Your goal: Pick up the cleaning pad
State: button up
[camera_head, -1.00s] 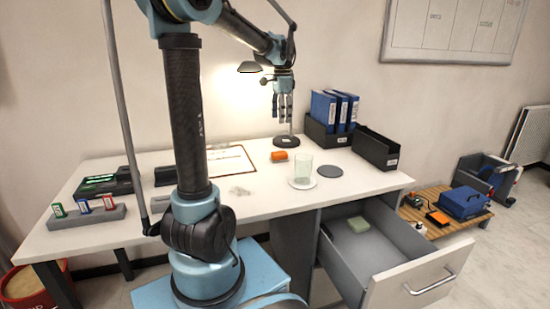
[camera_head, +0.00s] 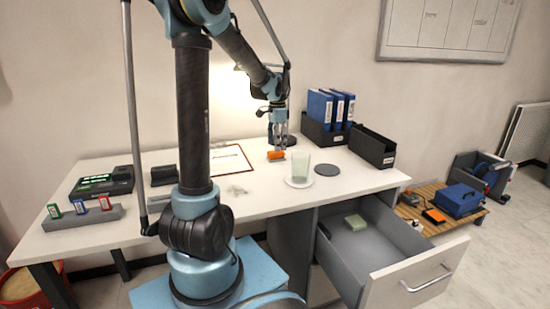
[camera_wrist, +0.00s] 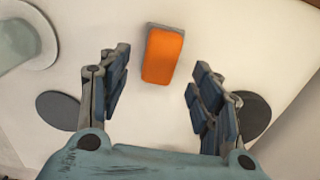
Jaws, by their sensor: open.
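The cleaning pad appears to be the small orange block with a grey edge (camera_head: 276,156), lying on the white desk. It also shows at the top centre of the wrist view (camera_wrist: 163,55). My gripper (camera_head: 278,147) is low over the desk at the pad. In the wrist view my gripper (camera_wrist: 160,88) is open, with one finger on each side and the pad ahead between them. I see a gap on both sides, so the fingers do not look closed on it. Exact height above the desk is hard to tell.
A glass (camera_head: 300,168) on a white saucer (camera_head: 299,183) stands just right of the pad, beside a dark round coaster (camera_head: 327,170). Blue binders (camera_head: 320,108) and a black bin (camera_head: 372,148) stand behind. An open drawer (camera_head: 345,262) holds a green block (camera_head: 355,222).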

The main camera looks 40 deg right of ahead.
aim_at(276, 155)
notch_tip(276, 155, down, 5)
jog(key=shift+w+a+r, duration=0.1)
jog(key=shift+a, duration=0.05)
jog(key=c, duration=1.1)
